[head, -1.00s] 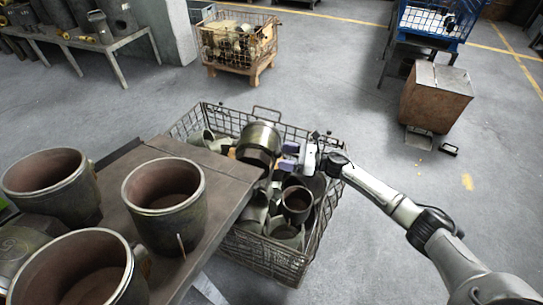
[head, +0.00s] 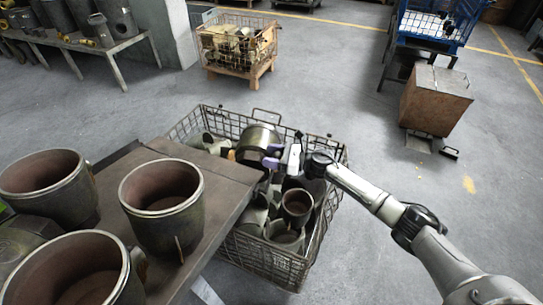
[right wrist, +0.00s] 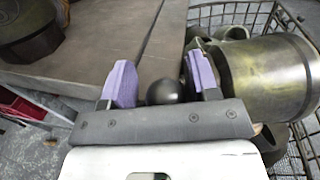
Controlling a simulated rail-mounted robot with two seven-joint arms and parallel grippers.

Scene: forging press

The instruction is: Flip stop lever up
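My right gripper (head: 271,156) is open, with two purple finger pads apart beside the table's right end, above the wire basket. In the right wrist view the gripper (right wrist: 163,76) has a dark round knob (right wrist: 163,92) between its fingers, with gaps on both sides. The knob may be the end of the stop lever; its shaft is hidden, and I cannot tell which way it points. I cannot make the lever out in the head view. My left gripper is not in view.
A steel table (head: 205,222) carries several large pots (head: 163,214). A wire basket (head: 275,262) of metal parts stands against its right end, with a large cylinder (right wrist: 265,78) close to my right fingers. A thin upright pin (head: 179,246) stands near one pot.

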